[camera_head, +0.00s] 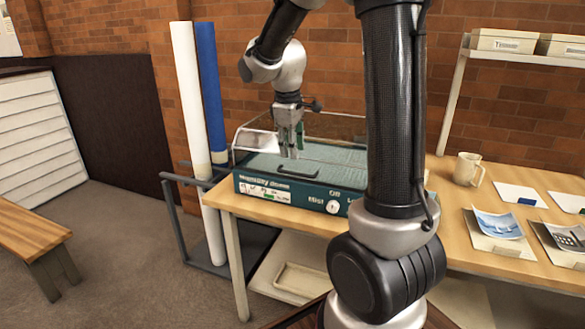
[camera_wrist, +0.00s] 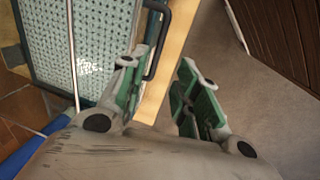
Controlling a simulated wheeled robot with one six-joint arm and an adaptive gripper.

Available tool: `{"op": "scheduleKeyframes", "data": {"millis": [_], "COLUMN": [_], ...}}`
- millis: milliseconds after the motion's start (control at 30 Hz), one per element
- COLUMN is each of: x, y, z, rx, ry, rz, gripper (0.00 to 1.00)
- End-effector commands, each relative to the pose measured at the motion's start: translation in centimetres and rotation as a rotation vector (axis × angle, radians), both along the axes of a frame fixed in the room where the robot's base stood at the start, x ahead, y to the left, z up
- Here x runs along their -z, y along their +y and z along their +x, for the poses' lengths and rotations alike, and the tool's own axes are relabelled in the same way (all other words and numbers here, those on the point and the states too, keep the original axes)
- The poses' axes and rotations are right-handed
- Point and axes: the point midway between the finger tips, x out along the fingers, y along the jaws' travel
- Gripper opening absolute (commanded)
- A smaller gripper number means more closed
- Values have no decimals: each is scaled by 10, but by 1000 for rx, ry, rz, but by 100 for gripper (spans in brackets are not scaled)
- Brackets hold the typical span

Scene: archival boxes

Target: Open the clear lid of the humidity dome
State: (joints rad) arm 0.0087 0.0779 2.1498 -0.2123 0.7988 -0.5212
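The humidity dome (camera_head: 290,190) is a teal box on the wooden table, with a label, a white knob and the words "Off" and "Mist" on its front. Its clear lid (camera_head: 340,124) shows as thin transparent panes; it looks down, though its outline is hard to make out. A dark bar handle (camera_head: 285,169) lies low along the front edge. The handle (camera_wrist: 157,42) also shows in the wrist view, beside the left finger. My gripper (camera_head: 291,154) points down just behind the handle in the head view. In the wrist view my gripper (camera_wrist: 167,62) has its fingers apart, with nothing visibly held.
White and blue rolls (camera_head: 190,90) stand in a rack left of the table. A mug (camera_head: 467,169) and several cards and pictures (camera_head: 498,223) lie to the right on the table. A shelf with boxes (camera_head: 503,41) stands behind. A bench (camera_head: 30,235) is at far left.

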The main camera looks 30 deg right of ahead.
Motion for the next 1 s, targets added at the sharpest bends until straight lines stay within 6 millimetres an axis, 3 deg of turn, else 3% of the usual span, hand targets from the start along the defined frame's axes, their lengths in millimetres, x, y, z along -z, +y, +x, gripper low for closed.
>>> {"op": "scheduleKeyframes", "data": {"millis": [500, 867, 1000], "x": [72, 79, 79], "y": [-12, -13, -12], "z": [12, 13, 13], "rx": [-10, -10, -10], "ry": [8, 5, 5], "rz": [-3, -3, -3], "gripper": [32, 32, 8]}}
